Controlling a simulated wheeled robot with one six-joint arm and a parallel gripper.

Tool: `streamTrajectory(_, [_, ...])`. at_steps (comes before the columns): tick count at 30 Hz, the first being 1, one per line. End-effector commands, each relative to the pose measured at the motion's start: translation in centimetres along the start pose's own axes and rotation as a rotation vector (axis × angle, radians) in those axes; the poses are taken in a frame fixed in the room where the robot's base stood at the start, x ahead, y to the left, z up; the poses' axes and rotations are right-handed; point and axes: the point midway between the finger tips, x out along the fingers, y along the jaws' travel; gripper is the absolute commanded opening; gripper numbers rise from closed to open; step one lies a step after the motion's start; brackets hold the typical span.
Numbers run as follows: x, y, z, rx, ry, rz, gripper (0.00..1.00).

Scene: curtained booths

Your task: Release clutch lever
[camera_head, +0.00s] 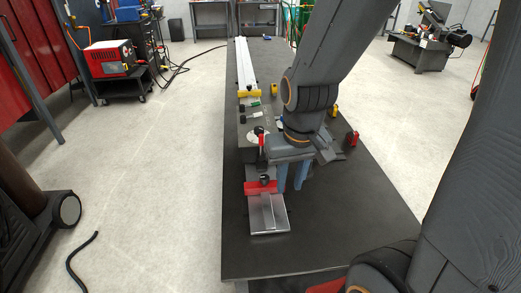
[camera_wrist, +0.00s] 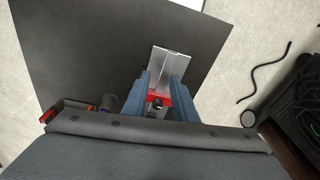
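A red clamp part (camera_head: 262,187) with a dark knob (camera_head: 265,180) lies across a metal T-shaped piece (camera_head: 268,214) near the front of the dark table. A red upright handle (camera_head: 262,142) rises behind it. I cannot tell which part is the clutch lever. My gripper (camera_head: 292,184) points down just right of the clamp in the head view. In the wrist view, my gripper (camera_wrist: 161,80) has its two blue fingers apart. The red part (camera_wrist: 163,97) and metal piece (camera_wrist: 171,64) show between and beyond them. Contact with the clamp cannot be told.
The dark table (camera_head: 340,220) has clear surface to the front and right. A long pale rail (camera_head: 244,68) runs toward the back. Other clamps, one of them red (camera_head: 352,138), stand behind my gripper. A red welding machine (camera_head: 110,58) stands on a cart away left.

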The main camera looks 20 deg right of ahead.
Motion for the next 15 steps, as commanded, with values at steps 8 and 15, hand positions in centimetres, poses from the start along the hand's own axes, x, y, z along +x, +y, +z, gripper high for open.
streamTrajectory(8, [3.0, -4.3, -4.9, 0.198, 0.141, -0.074, 0.0])
streamTrajectory(15, [6.0, -8.9, -10.9, 0.506, 0.328, -0.172, 0.0])
